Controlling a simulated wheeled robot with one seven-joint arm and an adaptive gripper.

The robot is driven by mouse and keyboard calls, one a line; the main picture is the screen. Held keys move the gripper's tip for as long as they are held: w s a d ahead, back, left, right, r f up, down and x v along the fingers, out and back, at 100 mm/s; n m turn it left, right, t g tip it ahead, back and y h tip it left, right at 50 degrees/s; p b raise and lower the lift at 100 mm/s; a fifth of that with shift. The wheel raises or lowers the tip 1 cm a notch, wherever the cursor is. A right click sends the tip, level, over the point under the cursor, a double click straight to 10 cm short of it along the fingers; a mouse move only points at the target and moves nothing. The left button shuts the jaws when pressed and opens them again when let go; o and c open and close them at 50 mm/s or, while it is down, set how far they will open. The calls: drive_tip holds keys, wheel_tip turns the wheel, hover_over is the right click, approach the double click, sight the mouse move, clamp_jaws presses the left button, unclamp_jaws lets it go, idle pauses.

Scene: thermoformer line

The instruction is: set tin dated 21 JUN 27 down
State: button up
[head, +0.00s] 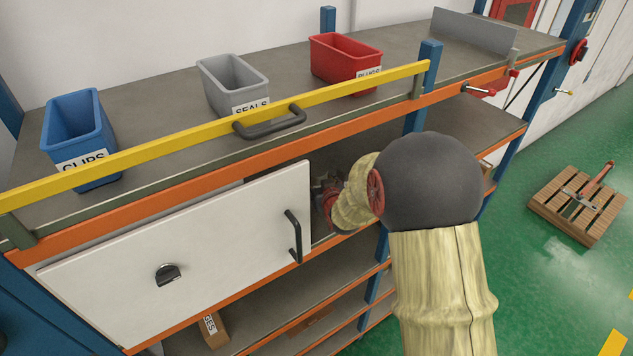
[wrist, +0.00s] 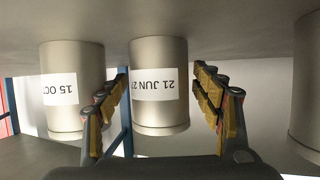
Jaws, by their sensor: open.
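The tin dated 21 JUN 27 (wrist: 160,55) is a plain metal cylinder with a white label. The wrist picture is upside down, and the tin's base meets the grey shelf surface (wrist: 240,20) at the top of that picture. The label's last digit is partly cut off. My gripper (wrist: 160,80) is open, with one yellow-padded finger on each side of the tin and a small gap showing at both sides. In the head view my gripper (head: 328,196) is in the dark bay right of the white door, and the tin is hidden.
A tin marked 15 OCT (wrist: 65,60) stands close beside, behind my left finger in the wrist view. Another tin (wrist: 307,90) is at the right edge. The white door (head: 200,235), its handle (head: 293,236) and an orange beam (head: 160,208) border the bay.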

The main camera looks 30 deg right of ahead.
drive_tip(key=shift+r, duration=0.1)
drive_tip(key=shift+s+r, duration=0.15)
drive_tip(key=b+v, duration=0.1)
drive_tip(key=v, duration=1)
drive_tip(key=shift+s+a+r, duration=0.1)
drive_tip(key=shift+s, duration=0.2)
